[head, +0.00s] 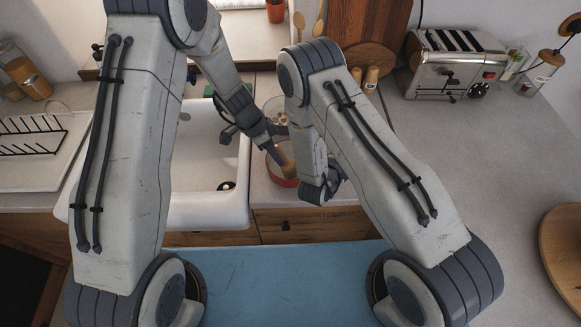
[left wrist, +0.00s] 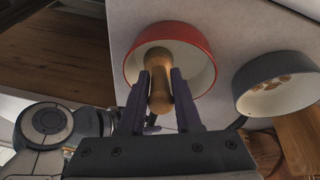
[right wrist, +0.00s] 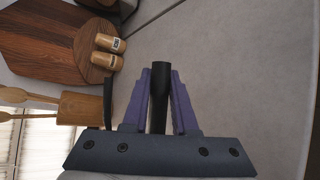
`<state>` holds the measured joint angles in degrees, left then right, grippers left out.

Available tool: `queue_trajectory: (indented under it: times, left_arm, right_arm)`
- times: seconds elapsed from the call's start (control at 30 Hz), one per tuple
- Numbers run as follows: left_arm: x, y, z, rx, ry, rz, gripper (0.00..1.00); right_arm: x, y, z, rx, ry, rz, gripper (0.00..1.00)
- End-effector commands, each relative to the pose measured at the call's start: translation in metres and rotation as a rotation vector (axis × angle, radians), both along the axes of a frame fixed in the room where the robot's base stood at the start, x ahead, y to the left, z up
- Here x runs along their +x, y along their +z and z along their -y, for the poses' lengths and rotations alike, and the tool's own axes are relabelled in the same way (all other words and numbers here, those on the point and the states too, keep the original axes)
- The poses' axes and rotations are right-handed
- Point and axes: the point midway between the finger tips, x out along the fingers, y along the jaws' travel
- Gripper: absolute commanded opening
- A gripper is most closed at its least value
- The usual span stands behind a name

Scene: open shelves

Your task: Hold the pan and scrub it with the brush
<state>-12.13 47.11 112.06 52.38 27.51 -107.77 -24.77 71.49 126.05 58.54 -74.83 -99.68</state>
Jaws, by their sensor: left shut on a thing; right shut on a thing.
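The red pan (head: 283,181) with a pale inside stands on the counter right of the sink; it also shows in the left wrist view (left wrist: 208,50). My left gripper (head: 273,142) is shut on the wooden brush (head: 286,160). In the left wrist view the brush handle (left wrist: 158,85) lies between the fingers, with its far end inside the pan. I cannot see the bristles or tell whether they touch the pan. My right gripper (right wrist: 160,98) is shut on a black bar, the pan's handle (right wrist: 160,80). In the head view my right arm hides most of that handle.
A grey pot (left wrist: 246,98) with small pale things inside stands close behind the pan. The white sink (head: 213,150) is to the left. Wooden boards (right wrist: 45,35), two shakers (right wrist: 106,50) and a toaster (head: 455,62) stand at the back. The right counter (head: 450,150) is mostly clear.

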Motion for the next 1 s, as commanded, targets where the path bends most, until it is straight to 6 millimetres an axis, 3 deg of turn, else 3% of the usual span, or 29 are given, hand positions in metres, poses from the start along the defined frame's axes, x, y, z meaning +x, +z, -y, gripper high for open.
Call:
queue_trajectory:
  times: [0.43,1.0]
  left_arm:
    - [0.020,-0.001,-0.011,0.000,0.001,0.000,0.00]
    - [0.041,0.001,0.002,0.001,0.000,0.000,0.00]
  right_arm:
    - [0.000,0.000,0.000,0.000,0.000,0.000,0.00]
    - [0.000,0.000,0.000,0.000,0.000,0.000,0.00]
